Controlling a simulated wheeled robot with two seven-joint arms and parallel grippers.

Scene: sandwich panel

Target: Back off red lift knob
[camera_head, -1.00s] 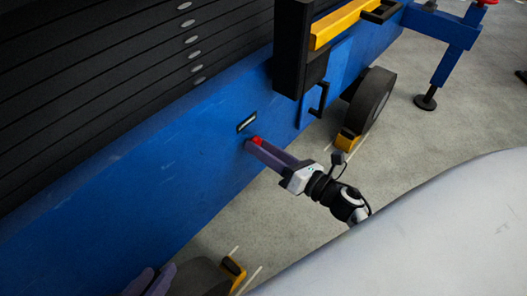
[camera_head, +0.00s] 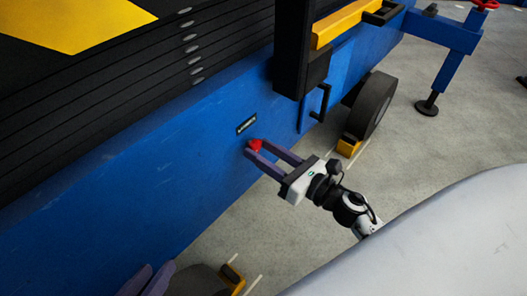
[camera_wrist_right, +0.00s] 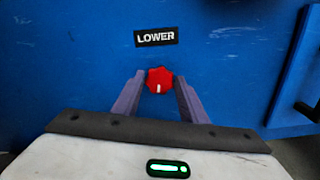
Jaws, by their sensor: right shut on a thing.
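A red knob (camera_head: 255,146) sits on the blue side panel (camera_head: 205,165), just below a small black label. The right wrist view shows the knob (camera_wrist_right: 159,80) with a white mark pointing down, and the label (camera_wrist_right: 157,37) reads "LOWER". My right gripper (camera_head: 262,148) reaches the panel from the right, its purple fingers on either side of the knob, shut on it. The right wrist view shows the fingertips (camera_wrist_right: 157,77) left and right of the knob. My left gripper (camera_head: 160,266) is at the bottom left edge, its two fingertips apart and empty, the rest cut off.
A black layered stack (camera_head: 110,95) with a yellow patch (camera_head: 70,20) rises above the panel. A black upright (camera_head: 290,60), a black handle (camera_head: 320,102) and a wheel (camera_head: 371,104) with a yellow chock (camera_head: 348,146) stand right of the knob. A pale surface (camera_head: 430,240) fills the lower right.

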